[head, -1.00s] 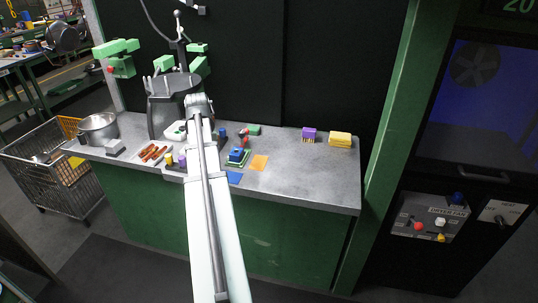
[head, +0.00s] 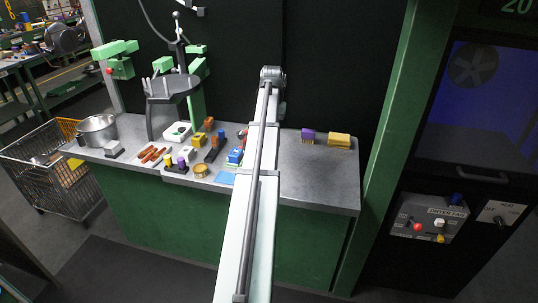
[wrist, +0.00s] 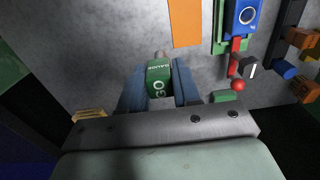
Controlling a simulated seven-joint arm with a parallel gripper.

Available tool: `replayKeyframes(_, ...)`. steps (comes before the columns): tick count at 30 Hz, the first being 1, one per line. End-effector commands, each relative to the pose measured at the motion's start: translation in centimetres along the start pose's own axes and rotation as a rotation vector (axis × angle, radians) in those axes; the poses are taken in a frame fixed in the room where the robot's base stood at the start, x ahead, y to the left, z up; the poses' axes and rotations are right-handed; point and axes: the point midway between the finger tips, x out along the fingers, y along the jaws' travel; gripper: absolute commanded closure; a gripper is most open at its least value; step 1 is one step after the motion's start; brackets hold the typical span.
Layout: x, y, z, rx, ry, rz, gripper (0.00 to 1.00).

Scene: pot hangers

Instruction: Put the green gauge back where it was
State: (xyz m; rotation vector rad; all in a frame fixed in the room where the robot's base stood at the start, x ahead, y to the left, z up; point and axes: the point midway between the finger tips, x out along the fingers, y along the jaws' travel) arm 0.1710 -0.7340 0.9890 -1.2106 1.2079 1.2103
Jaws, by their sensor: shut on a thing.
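The green gauge (wrist: 158,78), a small block with white "GO GAUGE" lettering and a grey tip, is between the fingers of my gripper (wrist: 159,84) in the wrist view. My gripper is shut on it. Grey worktop shows around it; I cannot tell whether the gauge touches the surface. In the head view my arm hides both gripper and gauge.
In the wrist view an orange card (wrist: 185,22) lies just beyond the gauge, with a blue device (wrist: 241,18) and a red ball-ended tool (wrist: 238,84) to the right. In the head view a purple brush (head: 308,136) and yellow sponges (head: 339,140) stand right. The worktop's front right (head: 320,180) is clear.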

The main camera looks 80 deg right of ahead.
Motion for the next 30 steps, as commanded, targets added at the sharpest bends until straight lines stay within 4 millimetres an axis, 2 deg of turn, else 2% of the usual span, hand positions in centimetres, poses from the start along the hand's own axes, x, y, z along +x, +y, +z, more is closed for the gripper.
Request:
replayKeyframes(12,5.5,0.1,0.0,0.002,-0.001,0.0,1.0)
replayKeyframes(19,7.1,0.1,0.0,0.001,-0.001,0.0,1.0)
replayKeyframes(25,9.5,0.1,0.0,0.001,-0.001,0.0,1.0)
replayKeyframes(30,9.8,0.1,-0.1,0.001,0.001,0.0,1.0)
